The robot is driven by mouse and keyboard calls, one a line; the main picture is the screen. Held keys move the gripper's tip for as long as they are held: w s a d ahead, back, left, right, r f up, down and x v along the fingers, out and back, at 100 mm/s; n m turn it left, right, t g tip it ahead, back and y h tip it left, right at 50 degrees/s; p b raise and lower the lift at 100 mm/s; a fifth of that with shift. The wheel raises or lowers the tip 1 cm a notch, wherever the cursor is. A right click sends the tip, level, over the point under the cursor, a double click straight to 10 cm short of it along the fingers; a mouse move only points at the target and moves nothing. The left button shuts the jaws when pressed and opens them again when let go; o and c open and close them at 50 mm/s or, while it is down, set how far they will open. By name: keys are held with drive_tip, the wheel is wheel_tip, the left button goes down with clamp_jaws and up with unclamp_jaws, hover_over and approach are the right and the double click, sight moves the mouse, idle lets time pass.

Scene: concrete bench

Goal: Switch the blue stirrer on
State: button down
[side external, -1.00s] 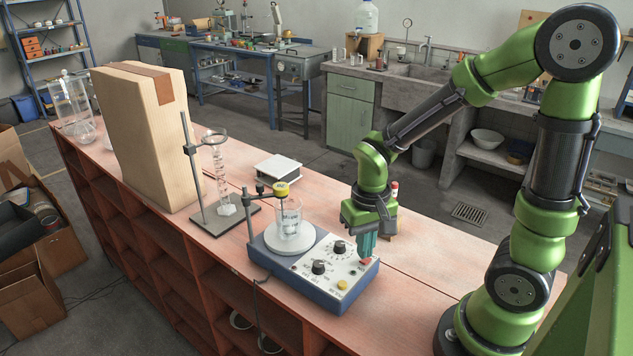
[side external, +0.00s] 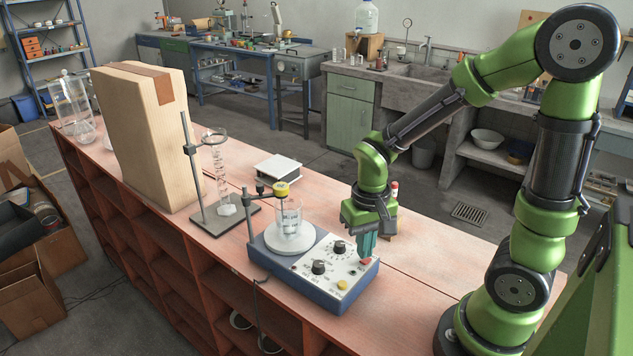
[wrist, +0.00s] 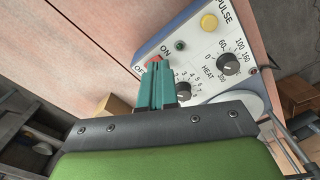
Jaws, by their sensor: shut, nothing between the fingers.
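The blue stirrer (side external: 330,307) stands on the bench, with a white control panel and a round white plate (side external: 290,245) that bears a glass beaker (side external: 289,216). Its red switch (side external: 365,262) is at the panel's right edge. In the wrist view the red switch (wrist: 153,61) lies between ON and OFF labels, partly hidden by my fingers. My gripper (side external: 367,257) points down with its teal fingers shut and empty, the tips at or just over the switch. I cannot tell whether they touch it. The panel also has black knobs (side external: 318,267) and a yellow PULSE button (wrist: 209,22).
A stand with a glass cylinder (side external: 219,172) is left of the stirrer. A white box (side external: 278,168) lies behind it, and a tall beige block (side external: 145,135) stands farther left. The bench right of the stirrer (side external: 420,265) is mostly clear.

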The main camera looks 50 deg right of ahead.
drive_tip(key=shift+f, duration=1.05)
idle(0.6)
drive_tip(key=shift+r, duration=3.55)
wheel_tip(320, 180, up, 11)
drive_tip(key=n+t+y, duration=0.2)
drive_tip(key=t, duration=0.5)
hover_over(361, 268)
drive_tip(key=s+a, duration=0.3)
drive_tip(key=a, duration=0.1)
drive_tip(key=shift+w+d, duration=0.2)
